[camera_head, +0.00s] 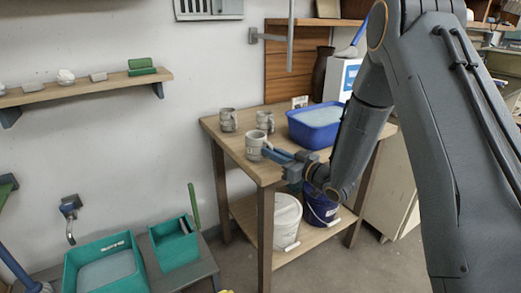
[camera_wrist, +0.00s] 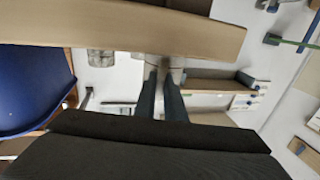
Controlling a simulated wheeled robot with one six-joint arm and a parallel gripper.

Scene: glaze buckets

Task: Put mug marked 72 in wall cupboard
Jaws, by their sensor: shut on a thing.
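My gripper (camera_head: 268,152) is shut on a pale mug (camera_head: 256,147) at the front left part of the wooden table. I cannot tell whether the mug touches the table top. No number can be read on it. Two more greyish mugs stand behind it, one at the left (camera_head: 228,120) and one at the right (camera_head: 265,121). In the wrist view my gripper's fingers (camera_wrist: 163,75) point away from the camera, and the held mug shows only as a pale patch between and beyond the tips. I cannot identify a wall cupboard in either view.
A blue tub (camera_head: 316,127) stands on the table (camera_head: 230,148), right of the mugs. A white bucket (camera_head: 284,220) and a dark blue bucket (camera_head: 321,208) stand on its lower shelf. A wall shelf (camera_head: 85,91) with small items is at left. Teal trays (camera_head: 103,266) are below it.

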